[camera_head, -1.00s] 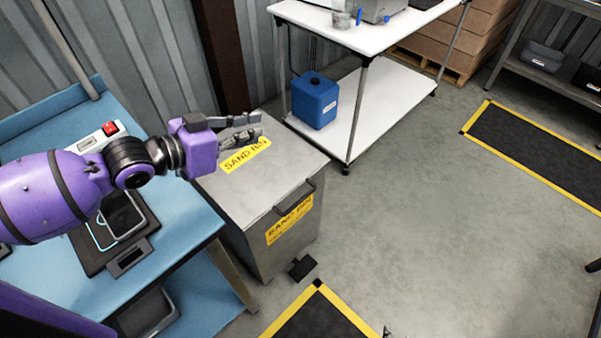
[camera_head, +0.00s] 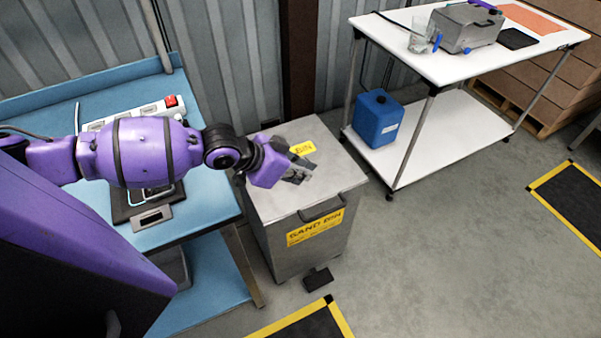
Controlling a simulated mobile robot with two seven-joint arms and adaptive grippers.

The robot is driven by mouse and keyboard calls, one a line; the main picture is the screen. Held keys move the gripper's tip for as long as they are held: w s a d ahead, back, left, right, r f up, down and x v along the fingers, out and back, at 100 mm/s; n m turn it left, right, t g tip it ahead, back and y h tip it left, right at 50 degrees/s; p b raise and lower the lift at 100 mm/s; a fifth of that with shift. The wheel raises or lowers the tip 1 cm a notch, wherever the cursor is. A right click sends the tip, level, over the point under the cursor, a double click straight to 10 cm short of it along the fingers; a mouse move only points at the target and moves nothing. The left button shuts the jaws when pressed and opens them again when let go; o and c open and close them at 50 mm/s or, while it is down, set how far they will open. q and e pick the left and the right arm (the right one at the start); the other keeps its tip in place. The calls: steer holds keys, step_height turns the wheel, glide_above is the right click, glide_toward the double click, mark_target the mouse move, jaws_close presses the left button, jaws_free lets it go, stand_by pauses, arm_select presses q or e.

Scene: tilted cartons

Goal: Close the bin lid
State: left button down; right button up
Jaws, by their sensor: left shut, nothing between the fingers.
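The sand bin is a grey metal box (camera_head: 330,245) with a yellow label on its front, standing between the blue bench and the white cart. Its lid (camera_head: 335,160) lies flat over the top and looks closed, with a dark handle (camera_head: 322,209) at the front edge. A black pedal (camera_head: 318,279) sits at its foot. My left gripper (camera_head: 306,173) is shut and empty, over the middle of the lid, covering part of the lid's yellow label. I cannot tell whether its fingers touch the lid. My right gripper is not in view.
The blue bench (camera_head: 70,113) with a power strip (camera_head: 135,113) stands left of the bin. The white cart (camera_head: 385,29) at the right carries a grey metal box, and a blue canister (camera_head: 378,119) stands on its lower shelf. Open floor (camera_head: 460,260) lies to the right.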

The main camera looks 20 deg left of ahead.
arm_select(q)
steer(key=w+d+f, duration=0.3)
steer(key=f, duration=0.5)
steer(key=shift+w+f, duration=0.15)
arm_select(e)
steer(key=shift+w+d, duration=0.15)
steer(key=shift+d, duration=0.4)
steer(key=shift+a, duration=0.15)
